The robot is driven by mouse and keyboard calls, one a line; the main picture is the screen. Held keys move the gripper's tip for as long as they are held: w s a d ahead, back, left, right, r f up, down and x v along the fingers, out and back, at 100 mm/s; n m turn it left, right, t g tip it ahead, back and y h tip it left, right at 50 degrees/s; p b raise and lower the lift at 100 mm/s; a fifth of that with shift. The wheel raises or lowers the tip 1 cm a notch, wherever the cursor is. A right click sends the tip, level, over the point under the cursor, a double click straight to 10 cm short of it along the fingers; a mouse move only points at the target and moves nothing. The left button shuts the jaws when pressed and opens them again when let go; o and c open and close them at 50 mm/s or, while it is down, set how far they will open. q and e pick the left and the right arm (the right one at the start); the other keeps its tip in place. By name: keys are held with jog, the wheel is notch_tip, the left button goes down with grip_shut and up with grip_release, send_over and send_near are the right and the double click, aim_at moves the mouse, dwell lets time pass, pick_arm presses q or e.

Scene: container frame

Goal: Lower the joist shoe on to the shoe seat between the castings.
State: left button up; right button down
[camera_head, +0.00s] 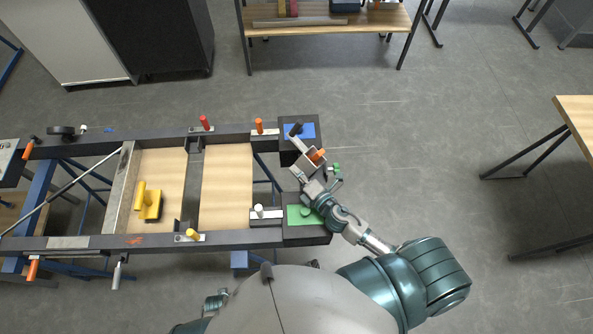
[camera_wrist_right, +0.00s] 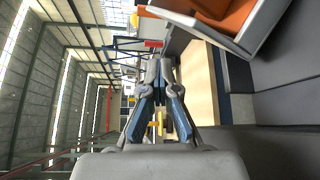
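A bracket with pale grey walls and an orange peg, which looks like the joist shoe (camera_head: 307,163), shows tilted between the blue-topped casting (camera_head: 313,125) and green-topped casting (camera_head: 318,227). In the right wrist view the shoe (camera_wrist_right: 258,28) fills the upper right, beside the fingers. My right gripper (camera_head: 303,177) is over the near side of this gap, close to the shoe. Its fingers (camera_wrist_right: 158,62) converge at the tips with nothing seen between them. I cannot make out the seat or whether the shoe touches it. Part of my left arm shows low; its fingers are not clear.
The dark frame (camera_head: 120,243) with plywood panels (camera_head: 226,185) extends left. Orange (camera_head: 259,126), white (camera_head: 259,211), red (camera_head: 205,122) and yellow (camera_head: 192,234) handles stand along its rails. A yellow tool (camera_head: 152,205) lies on the panel. Open floor lies right, before a table (camera_head: 575,108).

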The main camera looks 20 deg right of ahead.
dwell(0.4)
jog(key=c, duration=1.4)
grip_release()
jog(key=v, duration=1.2)
jog(key=shift+f, duration=0.15)
